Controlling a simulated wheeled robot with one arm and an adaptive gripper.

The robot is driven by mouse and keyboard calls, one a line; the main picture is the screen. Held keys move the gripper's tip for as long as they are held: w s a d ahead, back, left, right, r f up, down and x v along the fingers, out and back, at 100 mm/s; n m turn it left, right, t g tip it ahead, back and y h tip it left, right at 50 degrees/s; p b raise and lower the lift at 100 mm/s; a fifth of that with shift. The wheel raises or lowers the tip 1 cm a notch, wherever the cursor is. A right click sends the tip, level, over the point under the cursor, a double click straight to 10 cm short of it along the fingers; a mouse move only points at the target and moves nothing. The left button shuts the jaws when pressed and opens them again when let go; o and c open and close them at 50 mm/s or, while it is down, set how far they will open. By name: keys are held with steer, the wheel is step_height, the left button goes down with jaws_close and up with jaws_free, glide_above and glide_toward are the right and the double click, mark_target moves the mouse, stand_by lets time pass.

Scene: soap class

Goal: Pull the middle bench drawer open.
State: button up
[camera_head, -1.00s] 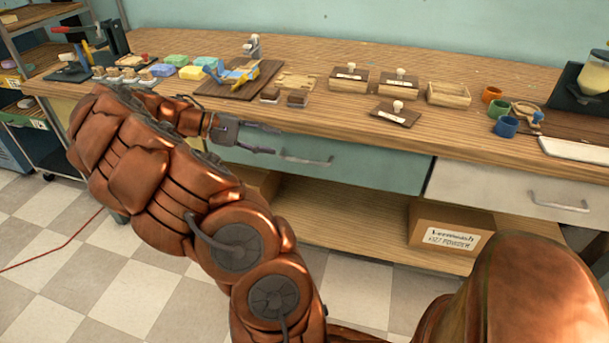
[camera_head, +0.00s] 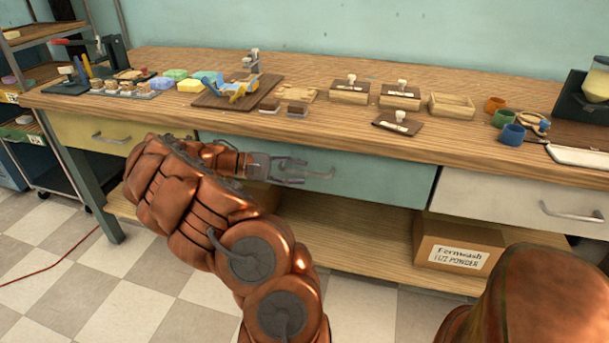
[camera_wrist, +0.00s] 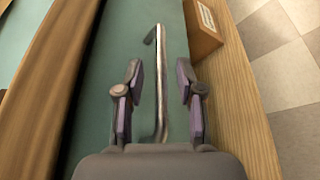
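The middle bench drawer (camera_head: 385,181) has a pale teal front and looks closed, flush under the worktop. Its metal bar handle (camera_head: 321,175) is partly hidden by my gripper in the head view. My gripper (camera_head: 303,170) is in front of the drawer at handle height. In the wrist view my gripper (camera_wrist: 160,88) is open, with one finger on each side of the handle (camera_wrist: 159,62). The fingers show gaps to the bar on both sides. The teal drawer front (camera_wrist: 110,60) lies behind it.
A yellow drawer (camera_head: 100,132) is at the left and a white drawer (camera_head: 520,195) at the right. A cardboard box (camera_head: 458,243) stands on the lower shelf (camera_head: 350,245). Soap blocks, stamps and cups stand on the worktop (camera_head: 330,115), above my gripper.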

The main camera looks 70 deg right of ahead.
steer(key=shift+x, duration=1.15)
steer(key=shift+c, duration=0.4)
jaws_close()
